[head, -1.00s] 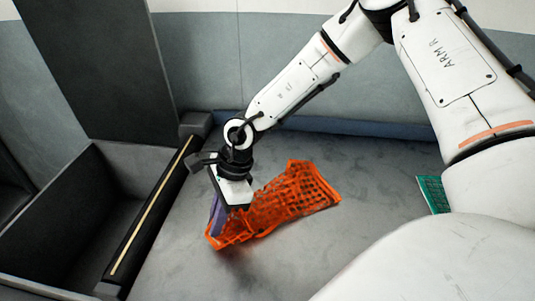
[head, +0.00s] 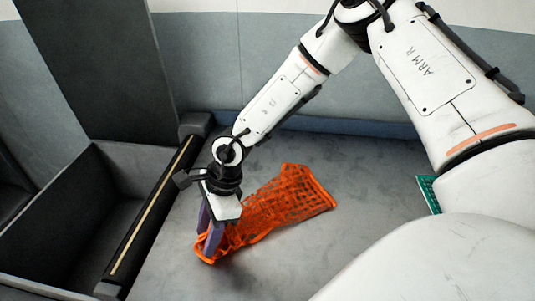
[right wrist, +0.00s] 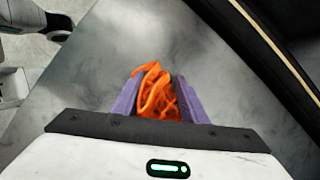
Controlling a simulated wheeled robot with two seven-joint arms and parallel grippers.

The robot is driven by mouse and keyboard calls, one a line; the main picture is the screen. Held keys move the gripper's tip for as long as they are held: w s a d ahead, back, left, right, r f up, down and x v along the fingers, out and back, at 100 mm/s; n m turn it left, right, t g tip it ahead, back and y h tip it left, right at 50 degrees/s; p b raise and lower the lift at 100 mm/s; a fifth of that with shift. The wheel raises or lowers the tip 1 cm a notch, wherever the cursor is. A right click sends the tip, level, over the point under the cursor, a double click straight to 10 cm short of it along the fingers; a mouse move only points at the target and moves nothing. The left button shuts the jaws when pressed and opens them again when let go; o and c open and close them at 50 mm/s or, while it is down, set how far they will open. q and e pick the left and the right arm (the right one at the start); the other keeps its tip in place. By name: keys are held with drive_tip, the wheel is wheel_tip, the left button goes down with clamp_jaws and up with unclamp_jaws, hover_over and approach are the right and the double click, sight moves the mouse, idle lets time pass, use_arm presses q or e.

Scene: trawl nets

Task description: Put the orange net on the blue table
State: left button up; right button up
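The orange net (head: 285,198) is an open mesh, stretched over the grey surface from lower left to upper right. My right gripper (head: 208,240) is at the net's lower left end, pointing down, with its purple fingers on either side of bunched mesh. In the right wrist view, the orange net (right wrist: 156,92) fills the gap between the fingers of the right gripper (right wrist: 158,90). I cannot tell whether the net's far end touches the surface. My left gripper is not in view. No clearly blue table shows.
The grey surface (head: 330,250) is clear around the net. A blue band (head: 350,128) runs along its far edge. A dark ledge with a yellow strip (head: 150,205) and a dark bin (head: 50,215) stand at the left. A green item (head: 428,190) is partly hidden at the right.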

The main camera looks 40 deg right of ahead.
drive_tip(key=shift+w+a+r+b, duration=0.1)
drive_tip(key=shift+a+r+b, duration=0.1)
drive_tip(key=shift+r+b, duration=0.3)
drive_tip(key=shift+a+r+b, duration=0.15)
drive_tip(key=shift+r+b, duration=0.15)
drive_tip(key=shift+r, duration=0.05)
drive_tip(key=a+r+b, duration=0.1)
drive_tip(key=a+r, duration=0.2)
drive_tip(key=r, duration=0.5)
drive_tip(key=shift+w+a+r, duration=0.15)
drive_tip(key=shift+a, duration=0.05)
